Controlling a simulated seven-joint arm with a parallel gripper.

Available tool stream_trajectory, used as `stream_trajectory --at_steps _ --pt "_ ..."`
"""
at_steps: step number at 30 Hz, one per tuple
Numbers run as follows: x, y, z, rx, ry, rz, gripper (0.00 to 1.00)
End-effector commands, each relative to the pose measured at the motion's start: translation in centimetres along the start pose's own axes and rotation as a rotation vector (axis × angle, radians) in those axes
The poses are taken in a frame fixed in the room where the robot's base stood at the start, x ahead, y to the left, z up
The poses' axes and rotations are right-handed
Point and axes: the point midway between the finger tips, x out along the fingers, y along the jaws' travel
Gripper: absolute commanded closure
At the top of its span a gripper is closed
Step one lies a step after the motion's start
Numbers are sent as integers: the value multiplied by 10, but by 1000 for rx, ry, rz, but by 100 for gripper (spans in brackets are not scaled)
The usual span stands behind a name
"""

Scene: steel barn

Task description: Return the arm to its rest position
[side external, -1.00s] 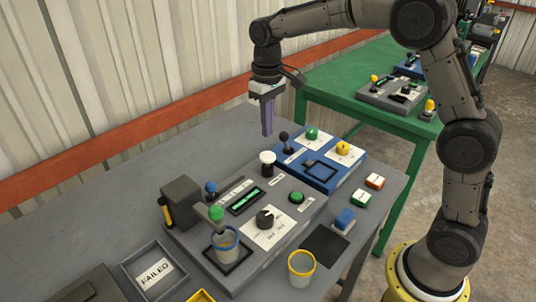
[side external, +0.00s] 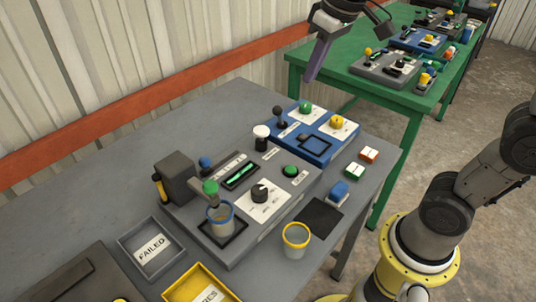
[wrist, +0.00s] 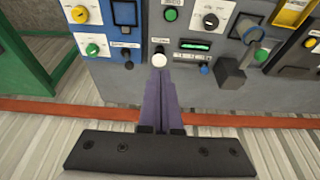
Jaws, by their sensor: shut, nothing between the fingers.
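My gripper (side external: 312,75) is at the top of the side external view, raised above the far end of the grey table, with its long purple fingers pointing down and slightly left. In the wrist view the purple fingers (wrist: 160,78) lie together, with nothing between them. My gripper is apart from the panels. The grey panel (side external: 228,175) carries a white-topped knob (side external: 261,132), a green button (side external: 290,171), a black dial (side external: 260,192) and a lit green display (side external: 240,175). The blue panel (side external: 318,147) has a black joystick (side external: 280,114) and green and yellow knobs.
A yellow-rimmed cup (side external: 296,240) stands on the grey table (side external: 120,190). A FAILED tray (side external: 125,240) and a yellow tray (side external: 172,292) are at the front left. A green table (side external: 375,92) with more panels stands behind.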

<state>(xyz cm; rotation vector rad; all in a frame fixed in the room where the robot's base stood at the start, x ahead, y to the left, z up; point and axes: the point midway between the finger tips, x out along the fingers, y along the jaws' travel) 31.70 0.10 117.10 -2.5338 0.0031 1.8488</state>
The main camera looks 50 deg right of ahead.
Motion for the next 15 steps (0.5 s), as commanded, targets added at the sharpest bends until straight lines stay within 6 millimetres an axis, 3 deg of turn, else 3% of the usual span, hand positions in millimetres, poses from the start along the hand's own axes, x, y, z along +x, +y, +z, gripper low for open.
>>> stream_trajectory --at_steps 3,6,10,15 --pt "-16 1 46 0 72 0 100" --pt "-18 2 85 0 124 0 100" --pt "-7 2 131 -1 175 1 100" --pt "18 2 166 -3 184 1 100"
